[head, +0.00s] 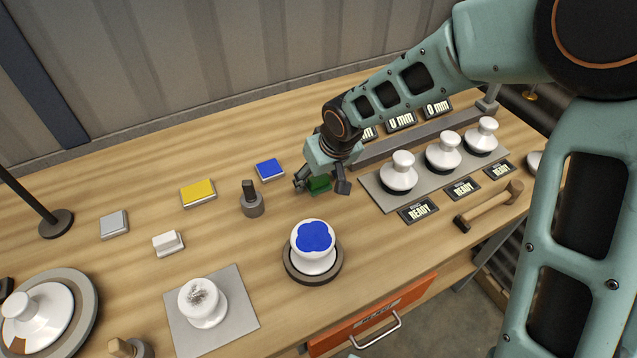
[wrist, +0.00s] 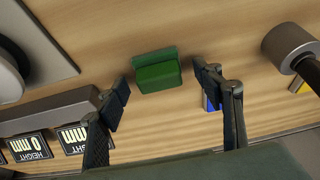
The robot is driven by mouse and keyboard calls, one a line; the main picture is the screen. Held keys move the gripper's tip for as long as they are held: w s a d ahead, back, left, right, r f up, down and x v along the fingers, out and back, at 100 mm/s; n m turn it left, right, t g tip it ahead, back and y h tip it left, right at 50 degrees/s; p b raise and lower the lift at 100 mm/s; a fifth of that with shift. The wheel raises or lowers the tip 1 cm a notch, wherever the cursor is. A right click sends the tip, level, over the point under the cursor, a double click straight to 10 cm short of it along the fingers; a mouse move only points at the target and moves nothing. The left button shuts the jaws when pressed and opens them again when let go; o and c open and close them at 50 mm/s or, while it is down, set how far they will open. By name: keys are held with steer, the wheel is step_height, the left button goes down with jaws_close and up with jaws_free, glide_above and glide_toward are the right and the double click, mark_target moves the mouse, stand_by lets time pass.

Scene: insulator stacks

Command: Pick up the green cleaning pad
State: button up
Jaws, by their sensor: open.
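The green cleaning pad (head: 319,184) is a small green block on the wooden table, near the table's middle in the head view. In the wrist view the pad (wrist: 158,74) sits between the two fingers, slightly ahead of the fingertips. My gripper (head: 322,186) points down over the pad, with one finger on each side. It also shows in the wrist view (wrist: 165,82), open, with visible gaps between the fingers and the pad. Part of the pad's far side is hidden by the gripper in the head view.
A white insulator with a blue top (head: 313,245) stands in front. Three white insulators on a grey plate (head: 380,193) stand right. A yellow pad (head: 198,193) lies further left.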

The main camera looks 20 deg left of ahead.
steer(key=shift+f, duration=0.1)
steer(key=c, duration=1.2)
steer(key=shift+c, duration=0.2)
steer(key=shift+r+p, duration=0.6)
steer(key=shift+r, duration=0.15)
step_height(320, 180, up, 2)
steer(key=shift+r+p, duration=0.15)
steer(key=shift+p, duration=0.7)
steer(key=s+d+r+p, duration=0.8)
steer(key=s+r, duration=0.1)
steer(key=s, duration=0.2)
